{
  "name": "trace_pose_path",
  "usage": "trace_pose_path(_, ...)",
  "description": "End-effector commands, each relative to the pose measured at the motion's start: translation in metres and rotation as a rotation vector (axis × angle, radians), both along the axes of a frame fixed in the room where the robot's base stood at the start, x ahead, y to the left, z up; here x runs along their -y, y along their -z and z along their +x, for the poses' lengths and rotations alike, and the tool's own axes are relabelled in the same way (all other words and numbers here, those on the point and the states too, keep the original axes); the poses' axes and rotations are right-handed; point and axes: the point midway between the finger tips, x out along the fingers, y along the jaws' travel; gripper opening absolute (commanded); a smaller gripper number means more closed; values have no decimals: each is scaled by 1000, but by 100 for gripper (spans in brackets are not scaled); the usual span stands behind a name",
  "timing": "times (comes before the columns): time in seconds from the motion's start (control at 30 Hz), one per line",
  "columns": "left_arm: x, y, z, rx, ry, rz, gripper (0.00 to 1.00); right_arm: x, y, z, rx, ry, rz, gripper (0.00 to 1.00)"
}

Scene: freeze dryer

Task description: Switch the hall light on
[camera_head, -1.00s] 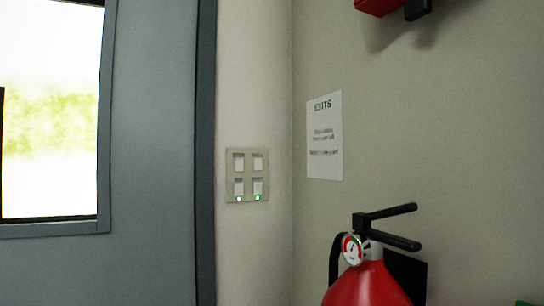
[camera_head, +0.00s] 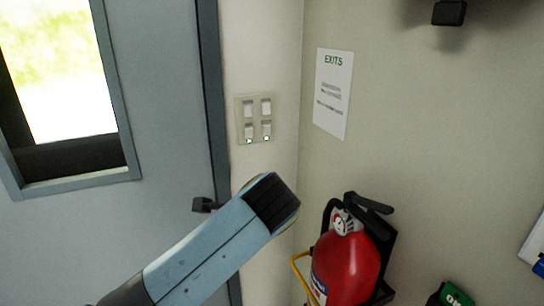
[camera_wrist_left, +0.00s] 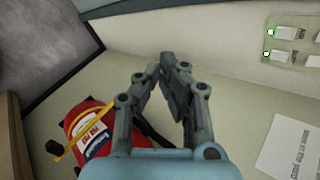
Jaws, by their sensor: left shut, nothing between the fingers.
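A pale switch plate (camera_head: 257,118) with rocker switches in two rows is on the wall strip between the door frame and the corner. Small green lights glow under the two lower switches; no lights show under the upper ones. The plate is cut off at the upper right of the left wrist view (camera_wrist_left: 290,46), with two green lights and small labels too blurred to read. My left gripper (camera_wrist_left: 168,60) is shut and empty, apart from the plate, which lies right of its fingertips there. In the head view my left arm rises below the plate; its fingers cannot be made out.
A red fire extinguisher (camera_head: 345,267) hangs on the right wall, near my arm. An EXITS notice (camera_head: 333,95) is above it. A grey door (camera_head: 165,120) with a window and a dark handle (camera_head: 204,205) is left. The wall around the plate is clear.

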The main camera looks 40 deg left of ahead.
Motion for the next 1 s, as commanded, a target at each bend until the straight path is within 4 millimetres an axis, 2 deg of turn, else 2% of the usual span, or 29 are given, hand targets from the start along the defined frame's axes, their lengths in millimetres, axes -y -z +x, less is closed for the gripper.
trace_pose_path(0.03, -10, -17, 29, -61, 65, 127, 0, -1, -3, 0, 0, 0, 1, 63)
trace_pose_path(0.2, -34, -71, 110, -370, 276, 566, 0, -3, -2, 1, 2, 2, 3, 63)
trace_pose_path(0.3, -37, -103, 145, -539, 359, 762, 0, -5, -2, 2, 2, 1, 5, 63)
trace_pose_path(0.4, -36, -126, 170, -669, 412, 896, 0, -5, -2, 2, 2, 2, 5, 63)
trace_pose_path(0.5, -35, -140, 183, -747, 439, 971, 0, -5, -2, 2, 2, 1, 5, 63)
trace_pose_path(0.6, -34, -146, 188, -777, 448, 1000, 0, -5, -2, 2, 2, 1, 5, 63)
trace_pose_path(1.0, -33, -144, 187, -779, 448, 1000, 0, 0, 0, 1, 1, 0, 0, 63)
